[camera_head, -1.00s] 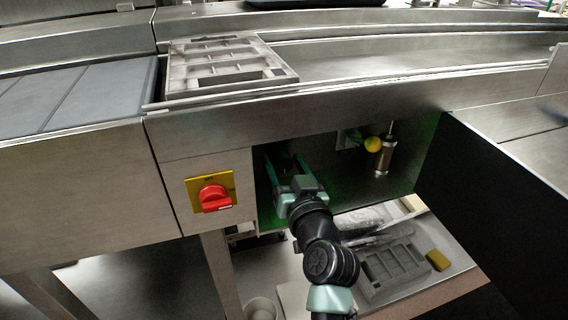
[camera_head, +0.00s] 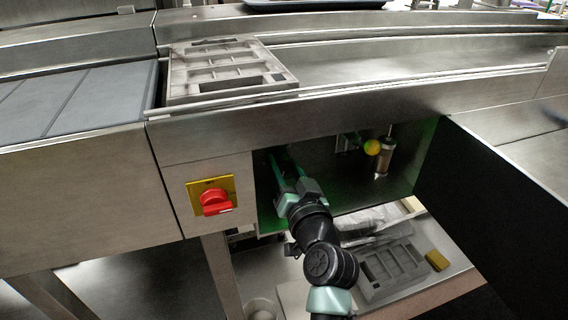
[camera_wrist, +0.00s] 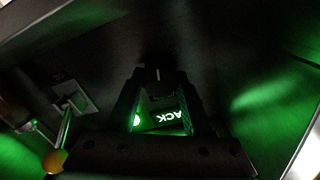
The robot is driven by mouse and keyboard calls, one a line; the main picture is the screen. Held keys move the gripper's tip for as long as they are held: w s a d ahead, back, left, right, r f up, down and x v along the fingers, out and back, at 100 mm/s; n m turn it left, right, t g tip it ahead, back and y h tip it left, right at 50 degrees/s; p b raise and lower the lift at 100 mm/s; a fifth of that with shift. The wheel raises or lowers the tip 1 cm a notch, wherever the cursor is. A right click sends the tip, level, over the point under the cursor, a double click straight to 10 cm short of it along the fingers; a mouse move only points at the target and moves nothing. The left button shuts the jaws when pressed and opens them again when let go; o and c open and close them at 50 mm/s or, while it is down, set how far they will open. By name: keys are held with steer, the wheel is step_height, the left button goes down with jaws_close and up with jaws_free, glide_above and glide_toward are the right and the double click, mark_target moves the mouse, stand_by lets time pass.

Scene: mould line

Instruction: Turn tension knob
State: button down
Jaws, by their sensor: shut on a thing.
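My gripper (camera_head: 279,163) reaches into the left part of the open cabinet under the conveyor. It also shows in the wrist view (camera_wrist: 160,80), where its two dark fingers are closed around a dark knob (camera_wrist: 157,73) with a small white mark. I take this to be the tension knob; its edges are hard to make out in the dark. In the head view my gripper and the cabinet's shade hide it. A green-lit label reading "ACK" shows between the fingers.
A lever with a yellow ball (camera_head: 372,147) and a metal cylinder (camera_head: 383,157) stand right of my gripper. The black open door (camera_head: 490,200) bounds the right side. A red switch (camera_head: 215,201) is left of the opening. A mould tray (camera_head: 225,72) lies above on the conveyor.

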steer(key=m+p, duration=0.1)
steer(key=m, duration=0.3)
steer(key=shift+m+p, duration=0.3)
steer(key=shift+p, duration=0.1)
steer(key=m+p, duration=0.2)
steer(key=m, duration=0.2)
steer(key=shift+d+m, duration=0.1)
steer(key=shift+m, duration=0.2)
steer(key=shift+f, duration=0.1)
steer(key=shift+c, duration=1.6)
jaws_free()
steer(key=shift+s, duration=0.1)
steer(key=v, duration=1.2)
steer(key=shift+s+d+p, duration=0.2)
steer(key=shift+s+p, duration=0.15)
steer(key=shift+p, duration=0.1)
